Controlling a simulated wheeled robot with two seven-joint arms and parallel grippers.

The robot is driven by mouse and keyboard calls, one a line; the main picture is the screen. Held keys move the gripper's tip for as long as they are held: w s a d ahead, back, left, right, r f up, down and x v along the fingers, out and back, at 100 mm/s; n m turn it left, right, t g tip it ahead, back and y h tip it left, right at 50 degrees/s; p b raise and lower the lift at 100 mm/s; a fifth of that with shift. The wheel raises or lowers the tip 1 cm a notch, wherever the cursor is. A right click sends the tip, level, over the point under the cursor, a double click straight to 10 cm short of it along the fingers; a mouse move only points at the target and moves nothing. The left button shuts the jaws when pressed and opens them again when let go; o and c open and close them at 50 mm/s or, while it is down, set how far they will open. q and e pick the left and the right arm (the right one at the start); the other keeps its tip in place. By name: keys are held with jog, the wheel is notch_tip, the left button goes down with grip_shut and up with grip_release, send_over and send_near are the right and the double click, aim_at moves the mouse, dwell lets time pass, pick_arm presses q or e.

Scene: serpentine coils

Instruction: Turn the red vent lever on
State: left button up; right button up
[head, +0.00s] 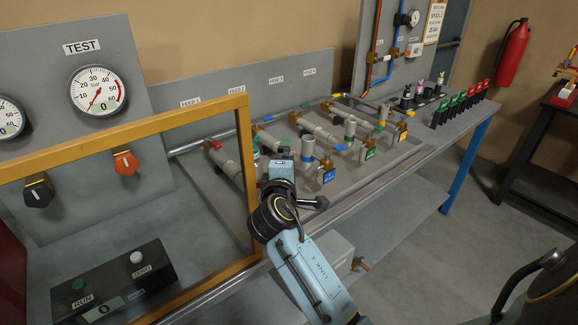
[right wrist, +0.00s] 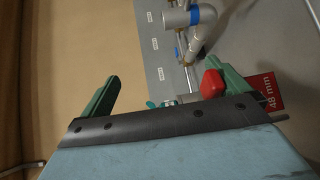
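A red lever or handle (right wrist: 212,84) shows in the right wrist view, close against the inner side of the right-hand green finger; contact cannot be told. A red tag reading 48 mm (right wrist: 275,92) is beside it. My right gripper (right wrist: 168,78) is open, its two green fingers wide apart with nothing clasped. In the head view my right arm covers the front of the nearest pipe line, and its fingers are mostly hidden. A small red handle (head: 213,144) sits at the back end of that line; I cannot tell whether it is the same one. My left gripper is out of view.
A yellow frame (head: 243,150) stands left of my arm, around a panel with an orange-red knob (head: 126,162) and a TEST gauge (head: 97,90). Grey pipes with a blue tag (head: 328,175) and a green tag (head: 370,153) lie to the right. A red extinguisher (head: 512,55) hangs behind.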

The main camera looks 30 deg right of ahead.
jog(key=shift+d+r, duration=0.1)
jog(key=shift+r, duration=0.4)
jog(key=shift+s+a, duration=0.15)
jog(key=shift+a, duration=0.15)
jog(key=shift+c, duration=0.6)
jog(key=shift+f+p+v, duration=0.15)
jog(key=shift+p+v, duration=0.05)
jog(key=shift+v, duration=0.65)
jog(key=shift+f+p+v, duration=0.15)
jog(key=shift+p+v, duration=0.05)
jog(key=shift+v, duration=0.65)
jog(key=shift+c, duration=0.9)
jog(key=shift+f+v, duration=0.1)
jog(key=shift+v, duration=1)
jog(key=shift+f+v, duration=0.15)
jog(key=shift+v, duration=0.95)
jog(key=shift+c, duration=1.1)
jog(key=shift+v, duration=0.95)
jog(key=c, duration=0.6)
jog(key=shift+o, duration=0.2)
jog(key=v, duration=0.2)
jog(key=f+v, duration=0.1)
jog(key=v, duration=0.2)
jog(key=shift+s+a, duration=0.2)
jog(key=shift+s, duration=0.15)
jog(key=shift+p, duration=0.3)
